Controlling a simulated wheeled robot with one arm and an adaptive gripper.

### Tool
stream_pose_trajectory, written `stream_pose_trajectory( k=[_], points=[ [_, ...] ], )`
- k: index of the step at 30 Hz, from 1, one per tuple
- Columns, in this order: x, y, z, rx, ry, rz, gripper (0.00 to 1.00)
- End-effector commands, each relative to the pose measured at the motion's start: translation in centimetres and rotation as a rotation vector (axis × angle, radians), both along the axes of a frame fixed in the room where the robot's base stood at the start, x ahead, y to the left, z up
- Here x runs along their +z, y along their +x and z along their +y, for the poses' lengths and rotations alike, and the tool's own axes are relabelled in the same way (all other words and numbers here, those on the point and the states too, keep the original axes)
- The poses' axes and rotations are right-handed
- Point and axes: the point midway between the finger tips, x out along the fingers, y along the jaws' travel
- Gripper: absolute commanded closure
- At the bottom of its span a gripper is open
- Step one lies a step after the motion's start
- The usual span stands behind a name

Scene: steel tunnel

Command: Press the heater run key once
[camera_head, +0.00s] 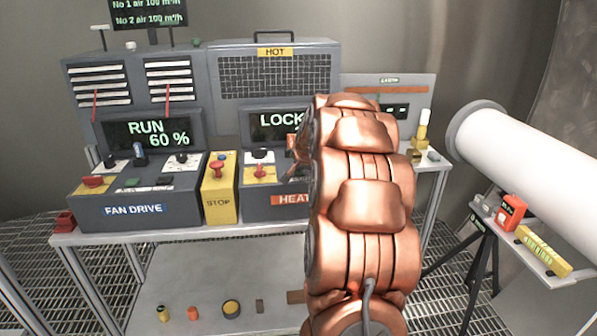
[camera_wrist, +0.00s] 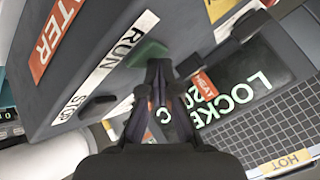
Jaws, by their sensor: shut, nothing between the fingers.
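The heater run key is a green key (camera_wrist: 149,52) beside a white RUN label (camera_wrist: 122,50) in the wrist view. My gripper (camera_wrist: 159,66) is shut and empty, its fingertips overlapping the lower edge of the green key; I cannot tell whether they touch it. A black key (camera_wrist: 97,106) lies beside the STOP label (camera_wrist: 74,102). The heater display (camera_wrist: 245,85) reads LOCKED, with the rest partly covered by my fingers.
A red-topped switch (camera_head: 260,172) sits on the heater panel. A grille box marked HOT (camera_head: 275,75) is behind. A white duct (camera_head: 530,170) is at right.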

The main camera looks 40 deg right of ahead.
Motion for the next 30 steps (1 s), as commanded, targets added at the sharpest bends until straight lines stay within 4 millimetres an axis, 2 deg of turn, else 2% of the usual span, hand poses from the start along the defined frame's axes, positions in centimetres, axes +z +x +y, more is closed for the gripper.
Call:
stream_pose_trajectory(
  k=[7,16,30],
  points=[
    [0.2,0.0,0.0,0.001,0.002,0.002,1.0],
    [1.7,0.0,0.0,0.0,0.0,0.0,1.0],
    [2.1,0.0,0.0,0.0,0.0,0.0,1.0]
  ],
)
